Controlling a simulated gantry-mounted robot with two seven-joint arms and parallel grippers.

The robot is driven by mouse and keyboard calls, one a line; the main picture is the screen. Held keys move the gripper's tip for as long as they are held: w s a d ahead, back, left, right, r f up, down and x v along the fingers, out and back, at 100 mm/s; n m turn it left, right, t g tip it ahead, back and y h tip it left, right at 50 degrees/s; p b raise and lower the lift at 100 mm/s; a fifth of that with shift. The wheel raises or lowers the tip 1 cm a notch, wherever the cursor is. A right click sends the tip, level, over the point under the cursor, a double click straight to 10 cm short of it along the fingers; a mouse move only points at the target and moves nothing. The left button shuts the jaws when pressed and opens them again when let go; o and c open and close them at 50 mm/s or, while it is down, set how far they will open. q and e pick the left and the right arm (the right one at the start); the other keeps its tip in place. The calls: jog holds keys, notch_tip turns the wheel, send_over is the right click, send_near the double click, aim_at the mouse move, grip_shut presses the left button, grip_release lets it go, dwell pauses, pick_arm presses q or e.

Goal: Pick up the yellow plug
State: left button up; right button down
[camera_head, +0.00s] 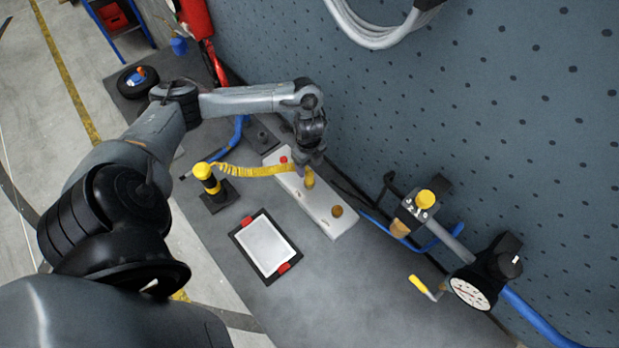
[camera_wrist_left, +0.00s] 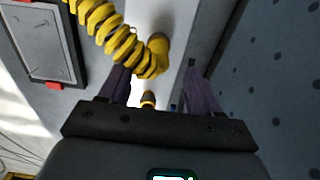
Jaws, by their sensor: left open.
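The yellow plug (camera_head: 309,179) is at the end of a coiled yellow cable (camera_head: 255,171) that runs to a black-and-yellow post (camera_head: 210,184). It stands at the white panel (camera_head: 322,206). My left gripper (camera_head: 308,165) is right at the plug, partly hiding it from the head view. In the left wrist view, the plug (camera_wrist_left: 158,52) shows just beyond the open fingers of my left gripper (camera_wrist_left: 158,78), roughly in line with the gap. I cannot tell whether either finger touches it. My right gripper is not in view.
A brownish-yellow round piece (camera_head: 337,211) and a red piece (camera_head: 283,159) are on the panel. A framed tablet (camera_head: 265,246) with red corners lies in front. A valve with a yellow cap (camera_head: 426,198) and a gauge (camera_head: 472,292) are right. The perforated wall rises close behind.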

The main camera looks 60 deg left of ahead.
aim_at(309, 173)
pick_arm(q)
jog(key=shift+d+f+p, duration=0.15)
jog(key=shift+f+p, duration=0.1)
jog(key=shift+f, duration=1.15)
jog(key=shift+d+f+p, duration=0.15)
jog(key=shift+f+p, duration=0.05)
jog(key=shift+f, duration=1.55)
grip_shut()
jog(key=shift+r, duration=0.1)
